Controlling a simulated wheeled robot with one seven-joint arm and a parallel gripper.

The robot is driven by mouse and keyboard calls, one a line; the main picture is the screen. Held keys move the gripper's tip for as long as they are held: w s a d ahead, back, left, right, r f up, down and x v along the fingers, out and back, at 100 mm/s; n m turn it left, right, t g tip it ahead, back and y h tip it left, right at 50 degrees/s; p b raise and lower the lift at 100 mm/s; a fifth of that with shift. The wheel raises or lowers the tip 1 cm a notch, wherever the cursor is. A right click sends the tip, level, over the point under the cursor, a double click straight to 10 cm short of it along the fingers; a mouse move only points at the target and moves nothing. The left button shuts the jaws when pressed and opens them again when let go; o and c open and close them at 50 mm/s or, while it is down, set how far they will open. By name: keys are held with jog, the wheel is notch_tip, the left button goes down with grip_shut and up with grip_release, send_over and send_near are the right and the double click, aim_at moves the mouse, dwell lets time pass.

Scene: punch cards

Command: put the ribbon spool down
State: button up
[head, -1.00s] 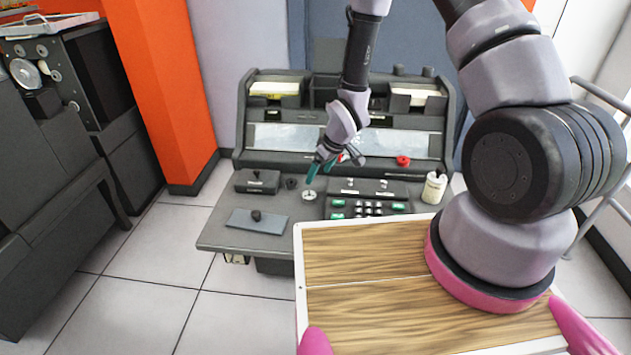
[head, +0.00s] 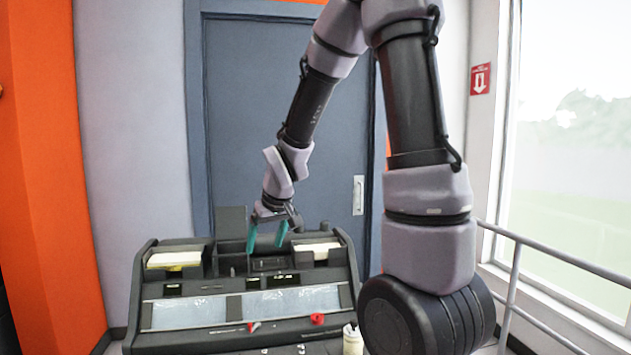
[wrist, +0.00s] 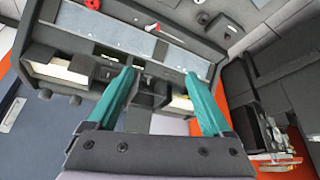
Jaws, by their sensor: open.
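My gripper (head: 267,242) is open, with two teal fingers spread apart and pointing down. It hangs above the back top of the grey punch-card console (head: 237,334). In the wrist view my gripper (wrist: 158,80) has nothing between its fingers. I cannot pick out the ribbon spool for certain in the current frames. The desk front, where a small pale round piece lay earlier, is out of the head view. A red ring-shaped piece (head: 317,319) sits on the console's front ledge; I cannot tell whether it is a spool.
Card trays (head: 174,260) fill the console's upper back. A whitish bottle (head: 352,341) stands at its right. A blue-grey door (head: 330,150) is behind. A metal railing (head: 550,262) and window are on the right. An orange pillar (head: 45,170) stands left.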

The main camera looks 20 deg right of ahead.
jog(key=s+d+r+m+t, duration=0.1)
jog(key=s+d+r+m, duration=0.1)
jog(key=s+r, duration=0.7)
jog(key=s+d+r+m+t, duration=0.1)
jog(key=s+d+r+m, duration=0.2)
jog(key=s+r, duration=0.6)
jog(key=shift+s+d+m+y, duration=0.2)
jog(key=shift+s+m+y, duration=0.25)
jog(key=shift+m, duration=0.25)
